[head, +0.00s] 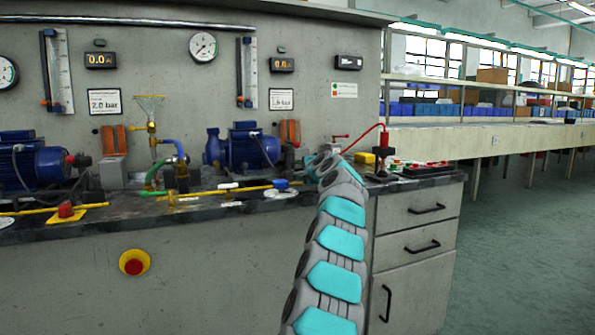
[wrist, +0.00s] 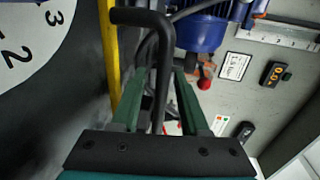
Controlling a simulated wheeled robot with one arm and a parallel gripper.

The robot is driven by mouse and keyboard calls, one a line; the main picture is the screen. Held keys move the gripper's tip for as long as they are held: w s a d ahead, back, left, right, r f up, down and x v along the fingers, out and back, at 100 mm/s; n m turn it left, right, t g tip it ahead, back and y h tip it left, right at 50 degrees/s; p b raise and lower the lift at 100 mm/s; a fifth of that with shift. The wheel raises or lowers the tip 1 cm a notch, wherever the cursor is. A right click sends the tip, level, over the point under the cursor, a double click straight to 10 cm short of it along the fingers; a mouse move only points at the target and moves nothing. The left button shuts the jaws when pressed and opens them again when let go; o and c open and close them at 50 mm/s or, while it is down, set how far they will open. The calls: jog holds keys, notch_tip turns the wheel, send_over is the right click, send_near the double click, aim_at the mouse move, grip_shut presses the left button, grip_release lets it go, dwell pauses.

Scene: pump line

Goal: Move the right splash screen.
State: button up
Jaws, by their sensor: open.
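No pane that I can clearly recognise as the right splash screen shows in either view. In the wrist view a black bent bar (wrist: 160,60), like a handle, runs down between the fingers of my gripper (wrist: 158,80). The green fingers are open, one on each side of the bar. I cannot tell whether they touch it or whether the bar belongs to the screen. In the head view my arm reaches to the counter beside the right pump, and its end hides my gripper and what is there.
The right blue pump motor (head: 250,150) and an orange part (head: 290,132) stand behind my arm's end. A yellow pipe (head: 225,190) runs along the counter (head: 120,215). A red lead (head: 365,140) and small devices lie to the right. The floor (head: 520,240) at right is clear.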

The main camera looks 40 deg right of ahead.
jog(key=shift+w, duration=0.1)
jog(key=shift+c, duration=0.4)
grip_shut()
jog(key=shift+f, duration=0.1)
dwell(1.0)
